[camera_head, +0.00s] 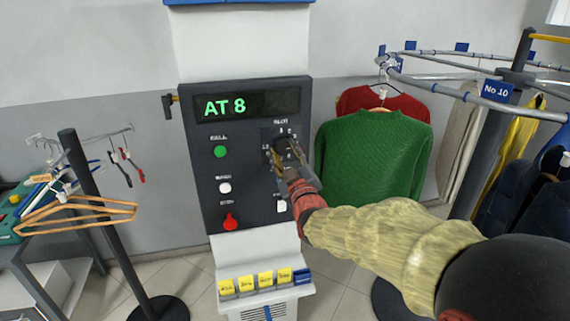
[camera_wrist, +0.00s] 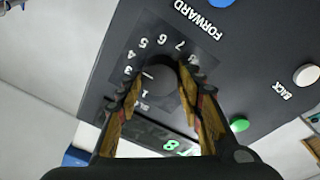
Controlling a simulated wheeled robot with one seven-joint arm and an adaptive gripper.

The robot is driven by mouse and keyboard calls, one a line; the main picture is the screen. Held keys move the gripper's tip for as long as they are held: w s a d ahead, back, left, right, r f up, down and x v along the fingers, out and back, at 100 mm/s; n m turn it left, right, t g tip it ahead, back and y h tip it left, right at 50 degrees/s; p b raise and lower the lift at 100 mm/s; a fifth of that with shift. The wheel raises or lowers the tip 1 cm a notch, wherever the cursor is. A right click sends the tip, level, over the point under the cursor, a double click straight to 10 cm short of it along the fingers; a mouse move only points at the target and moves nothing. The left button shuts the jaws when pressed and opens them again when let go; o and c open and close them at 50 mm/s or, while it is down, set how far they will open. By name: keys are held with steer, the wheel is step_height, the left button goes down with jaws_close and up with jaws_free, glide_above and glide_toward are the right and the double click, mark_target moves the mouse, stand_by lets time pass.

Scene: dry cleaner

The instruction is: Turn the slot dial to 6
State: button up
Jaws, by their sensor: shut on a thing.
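The round dark slot dial (camera_wrist: 163,76) sits on the dark control panel, ringed by white numbers. In the wrist view its short white mark points to the side of the ring near the 3. The 6 (camera_wrist: 163,41) is farther round the ring, beyond the 4 and 5. My gripper (camera_wrist: 161,88) is shut on the dial, one finger on each side of it. It also shows in the head view (camera_head: 283,152), where the fingers partly hide the dial and its numbers. The display (camera_head: 247,105) reads "AT 8" in green.
The panel (camera_head: 242,190) also carries a green button (camera_head: 221,152), a white button (camera_head: 224,188) and a red one (camera_head: 230,222), near the dial's left. A green sweater (camera_head: 372,150) hangs close by on the right. Wooden hangers (camera_head: 90,208) hang at left.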

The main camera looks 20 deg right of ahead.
steer(key=m+b, duration=0.2)
steer(key=m, duration=0.1)
steer(key=m+h+b, duration=0.1)
steer(key=m+b, duration=0.2)
steer(key=m, duration=0.1)
steer(key=shift+a+f, duration=0.15)
steer(key=shift+f, duration=0.05)
steer(key=m+h+b, duration=0.1)
steer(key=m+b, duration=0.1)
steer(key=m, duration=0.4)
steer(key=shift+r+g+b, duration=0.15)
steer(key=shift+g+b, duration=0.2)
steer(key=shift+g, duration=0.05)
steer(key=shift+m, duration=0.3)
steer(key=o, duration=1.2)
steer(key=shift+r, duration=0.1)
steer(key=shift+c, duration=0.2)
steer(key=s+a, duration=0.1)
steer(key=s, duration=1)
steer(key=shift+s+a+f, duration=0.2)
steer(key=shift+s+f, duration=0.2)
